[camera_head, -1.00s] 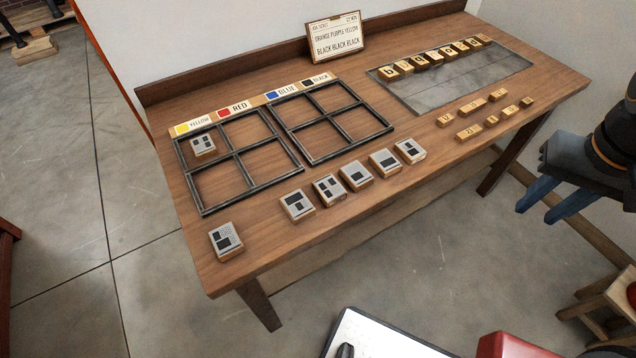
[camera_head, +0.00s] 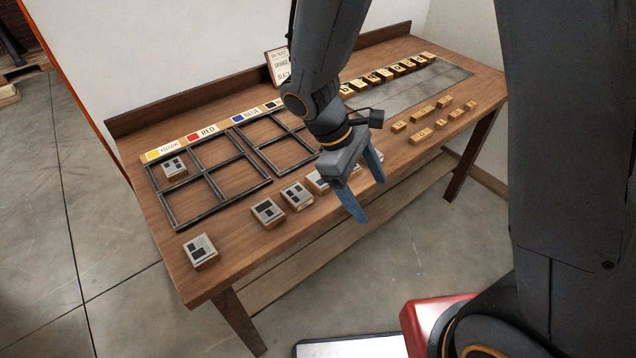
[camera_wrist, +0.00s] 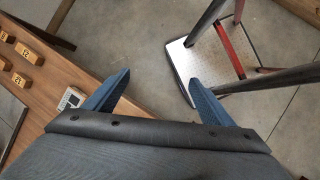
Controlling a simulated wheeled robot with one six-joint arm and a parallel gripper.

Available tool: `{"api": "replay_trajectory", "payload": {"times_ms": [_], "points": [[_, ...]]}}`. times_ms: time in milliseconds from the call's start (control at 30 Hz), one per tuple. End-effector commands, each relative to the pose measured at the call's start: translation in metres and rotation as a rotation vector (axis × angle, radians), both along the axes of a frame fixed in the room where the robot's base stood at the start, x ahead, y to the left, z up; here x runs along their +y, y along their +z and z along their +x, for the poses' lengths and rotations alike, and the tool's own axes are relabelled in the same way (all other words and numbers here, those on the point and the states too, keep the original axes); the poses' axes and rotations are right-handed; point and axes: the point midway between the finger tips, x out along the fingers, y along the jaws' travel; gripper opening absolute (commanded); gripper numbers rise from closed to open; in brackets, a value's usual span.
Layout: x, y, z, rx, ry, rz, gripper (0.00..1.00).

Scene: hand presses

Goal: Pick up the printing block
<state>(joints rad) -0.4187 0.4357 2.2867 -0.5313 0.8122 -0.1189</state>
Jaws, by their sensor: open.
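Several printing blocks with grey faces and dark marks lie in a row along the table's front edge. In the head view I see one at the left end (camera_head: 200,251), one further right (camera_head: 267,212) and one beside it (camera_head: 297,195). Others to the right are partly hidden behind my gripper. One more block (camera_head: 174,167) lies in the upper left cell of the left frame. My gripper (camera_head: 370,192) is open and empty, above the front edge of the table. In the wrist view one block (camera_wrist: 71,99) shows beside the left finger; the space between the fingers shows floor.
Two black four-cell frames (camera_head: 238,160) lie under a colour strip (camera_head: 208,131). Small wooden blocks (camera_head: 423,115) and a grey plate (camera_head: 440,80) with lettered blocks are at the right. A job ticket (camera_head: 277,68) stands at the back, partly hidden by my arm.

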Motion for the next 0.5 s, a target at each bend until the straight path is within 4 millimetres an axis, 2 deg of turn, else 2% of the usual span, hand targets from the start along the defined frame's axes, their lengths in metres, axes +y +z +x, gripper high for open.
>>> {"api": "replay_trajectory", "payload": {"times_ms": [33,167,300,500], "points": [[0.013,-0.012,0.007,0.043,0.130,-0.071,0.77],[0.044,-0.030,0.034,0.117,0.452,-0.276,0.77],[0.088,-0.045,0.060,0.149,0.746,-0.489,0.77],[0.144,-0.058,0.080,0.139,0.999,-0.695,0.77]]}}
